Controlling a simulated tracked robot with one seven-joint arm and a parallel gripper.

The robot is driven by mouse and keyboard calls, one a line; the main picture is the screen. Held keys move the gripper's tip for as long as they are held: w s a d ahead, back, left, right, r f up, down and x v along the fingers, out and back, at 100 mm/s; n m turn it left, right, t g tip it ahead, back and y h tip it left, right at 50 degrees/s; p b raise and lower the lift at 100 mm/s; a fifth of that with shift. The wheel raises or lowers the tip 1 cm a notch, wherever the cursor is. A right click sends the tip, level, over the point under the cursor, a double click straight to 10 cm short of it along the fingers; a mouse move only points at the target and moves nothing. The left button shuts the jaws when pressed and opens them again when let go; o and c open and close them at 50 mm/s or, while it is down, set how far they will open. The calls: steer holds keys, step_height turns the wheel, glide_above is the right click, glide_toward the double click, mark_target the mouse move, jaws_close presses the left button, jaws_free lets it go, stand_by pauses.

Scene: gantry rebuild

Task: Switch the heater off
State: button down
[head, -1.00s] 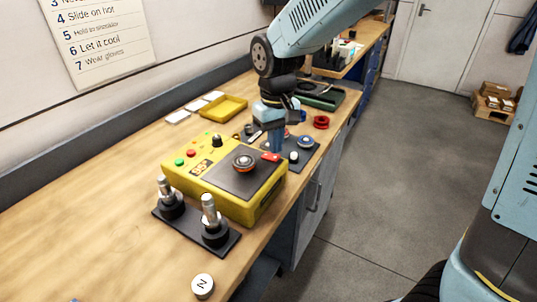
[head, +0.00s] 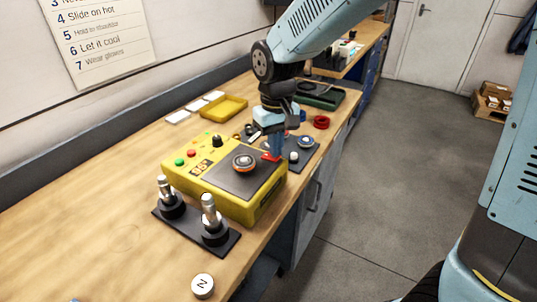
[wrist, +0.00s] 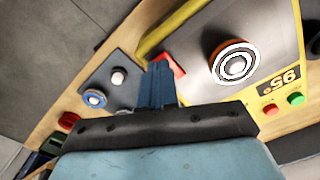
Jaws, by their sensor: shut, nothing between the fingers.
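The heater is a yellow box (head: 237,207) with a dark top plate, on the wooden bench. A round bearing-like part (head: 244,163) with an orange rim sits on the plate. Its front panel has a green button (head: 179,162), a red button (head: 191,153), a black knob (head: 217,141) and a display reading 95. A red tab (wrist: 176,66) is at the plate's far right corner. My gripper (head: 274,155) is shut and empty, pointing down with its fingertips at the red tab, partly hiding it. In the wrist view the fingers (wrist: 158,75) are beside the red tab; I cannot tell whether they touch.
A dark base with two metal posts (head: 209,211) stands in front of the heater. A white cap marked N (head: 203,286) lies at the bench edge. A dark mat with a blue ring (head: 306,142) lies behind; a yellow tray (head: 222,106) is at the back. The left bench is clear.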

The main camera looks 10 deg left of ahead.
steer(key=shift+f, duration=0.3)
stand_by(0.4)
steer(key=shift+r, duration=3.5)
